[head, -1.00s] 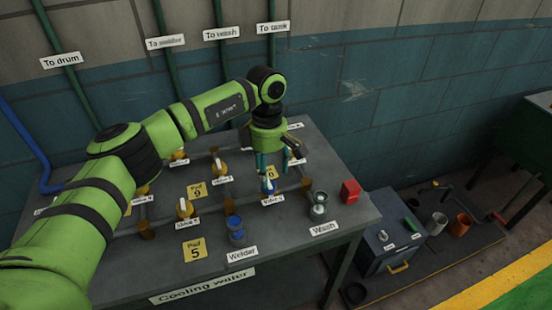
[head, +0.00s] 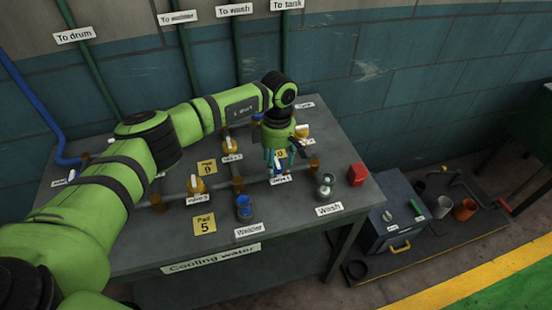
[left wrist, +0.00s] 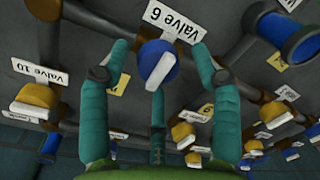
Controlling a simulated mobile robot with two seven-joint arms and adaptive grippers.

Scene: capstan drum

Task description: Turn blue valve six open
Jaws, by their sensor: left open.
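Blue valve six (left wrist: 155,58) has a round blue knob with a white bar handle and sits beside its "Valve 6" label (left wrist: 172,26) in the left wrist view. In the head view the valve (head: 280,169) is partly hidden by my gripper, near the front pipe. My left gripper (left wrist: 158,78) is open, its teal fingers spread on either side of the knob and below it in that view. I cannot tell whether any finger touches it. In the head view my left gripper (head: 281,161) points down over the valve. My right gripper is not in view.
Orange valves, such as one near the pad 5 label (head: 196,185), stand along the pipes. A blue cup (head: 243,207), a clear jar-like fitting (head: 326,187) and a red block (head: 357,174) stand on the grey table (head: 145,250). A toolbox (head: 392,222) is at right.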

